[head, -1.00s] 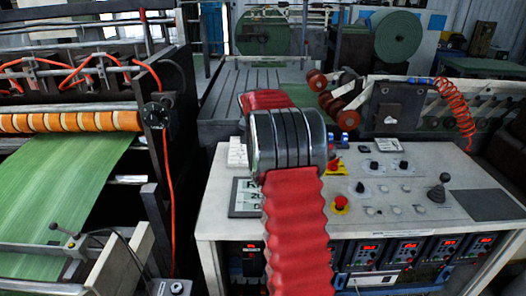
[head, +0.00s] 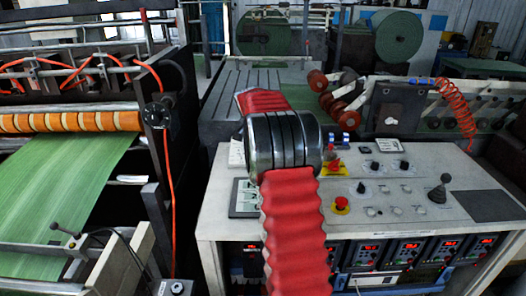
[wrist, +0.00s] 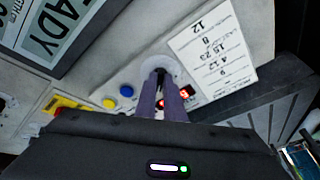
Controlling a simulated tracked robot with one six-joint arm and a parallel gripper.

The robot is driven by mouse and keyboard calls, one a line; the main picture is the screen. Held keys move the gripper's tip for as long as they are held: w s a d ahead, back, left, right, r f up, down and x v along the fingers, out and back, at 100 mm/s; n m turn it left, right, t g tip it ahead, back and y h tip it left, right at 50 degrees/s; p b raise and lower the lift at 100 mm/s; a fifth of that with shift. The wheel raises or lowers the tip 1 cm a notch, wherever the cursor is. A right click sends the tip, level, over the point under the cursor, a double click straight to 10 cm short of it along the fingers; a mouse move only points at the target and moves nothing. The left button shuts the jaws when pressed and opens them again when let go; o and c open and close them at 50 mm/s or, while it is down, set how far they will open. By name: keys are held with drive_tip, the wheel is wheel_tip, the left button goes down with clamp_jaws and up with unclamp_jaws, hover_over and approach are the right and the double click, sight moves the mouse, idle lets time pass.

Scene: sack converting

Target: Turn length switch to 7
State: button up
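The length switch looks to be the dark knob (wrist: 160,74) on a pale round plate in the wrist view. My gripper (wrist: 162,80) has its two purple fingers reaching to this knob, with the tips at or beside it. I cannot tell whether they press on it. A small red lit display (wrist: 185,92) sits right of the fingers and is partly covered, so its digit is unclear. A white card (wrist: 213,48) with printed numbers lies beside the knob. In the head view my red arm hides the gripper and knob.
A blue button (wrist: 126,90) and a yellow button (wrist: 109,103) sit left of the fingers. A READY sign (wrist: 45,35) is at upper left. In the head view, a red mushroom button (head: 341,203) and a black joystick (head: 438,190) stand on the console (head: 385,225).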

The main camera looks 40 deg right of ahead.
drive_tip(key=shift+o, duration=1.4)
drive_tip(key=shift+f, duration=0.25)
drive_tip(key=shift+o, duration=0.4)
drive_tip(key=shift+r, duration=0.1)
drive_tip(key=shift+r, duration=0.1)
drive_tip(key=v, duration=1.3)
drive_tip(key=shift+r, duration=0.3)
drive_tip(key=shift+a+n, duration=0.1)
drive_tip(key=shift+n, duration=0.2)
